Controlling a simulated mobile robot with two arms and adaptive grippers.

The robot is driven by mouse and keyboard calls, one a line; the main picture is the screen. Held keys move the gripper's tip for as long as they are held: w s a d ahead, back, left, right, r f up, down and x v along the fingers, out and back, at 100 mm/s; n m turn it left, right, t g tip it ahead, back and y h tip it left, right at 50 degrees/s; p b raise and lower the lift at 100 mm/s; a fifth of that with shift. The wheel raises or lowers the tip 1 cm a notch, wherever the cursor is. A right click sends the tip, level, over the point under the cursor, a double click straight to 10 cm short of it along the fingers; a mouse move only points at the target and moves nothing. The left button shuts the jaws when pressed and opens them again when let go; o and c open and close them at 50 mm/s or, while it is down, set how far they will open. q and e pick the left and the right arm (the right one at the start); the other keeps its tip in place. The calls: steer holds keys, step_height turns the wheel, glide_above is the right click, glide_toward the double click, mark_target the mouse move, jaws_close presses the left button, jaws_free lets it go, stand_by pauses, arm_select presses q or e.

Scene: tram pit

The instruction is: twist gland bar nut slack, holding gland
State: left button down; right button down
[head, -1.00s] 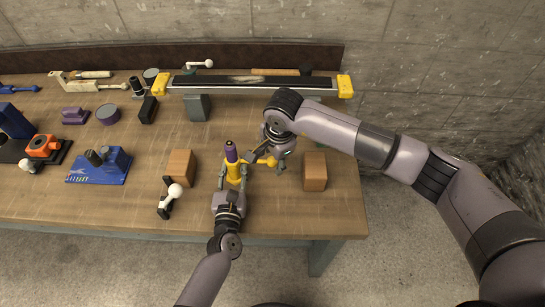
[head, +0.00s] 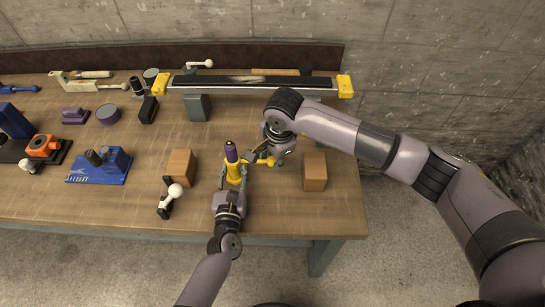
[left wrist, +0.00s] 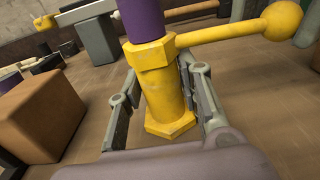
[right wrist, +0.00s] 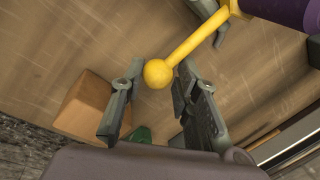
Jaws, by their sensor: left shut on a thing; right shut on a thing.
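The yellow gland (head: 234,173) stands upright on the bench with a purple rod (head: 231,150) rising from its top. In the left wrist view my left gripper (left wrist: 165,100) is shut on the yellow gland body (left wrist: 165,100), below the hexagonal nut (left wrist: 150,57). The nut's yellow bar (left wrist: 220,32) sticks out to the right and ends in a ball (left wrist: 282,20). My right gripper (head: 268,158) is at the bar's outer end. In the right wrist view its fingers are on either side of the ball end (right wrist: 158,73), shut on the bar.
Brown blocks stand left (head: 181,165) and right (head: 314,171) of the gland. A white-knobbed black lever (head: 170,197) lies at the front left. A long dark bar with yellow ends (head: 345,86) spans the back. Blue and orange fixtures stand farther left.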

stand_by(0.4)
steer(key=shift+w+a+n+y, duration=0.15)
steer(key=shift+w+n+y, duration=0.15)
steer(key=shift+w+n, duration=1.15)
steer(key=w+n, duration=0.1)
steer(key=n, duration=0.1)
steer(key=shift+w+a+n+g, duration=0.35)
steer(key=shift+w+g, duration=0.05)
steer(key=shift+w+a+f+n+g+y, duration=0.1)
steer(key=shift+w+a+n+g+y, duration=0.1)
steer(key=shift+w+a+n, duration=0.45)
steer(key=shift+w+a+n+g+y, duration=0.1)
steer(key=shift+w+a+n+g, duration=0.15)
steer(key=shift+w+n, duration=0.65)
steer(key=shift+s+n, duration=0.2)
steer(key=shift+n, duration=0.15)
steer(key=c, duration=1.6)
jaws_free()
steer(key=o, duration=0.4)
steer(key=shift+w, duration=0.15)
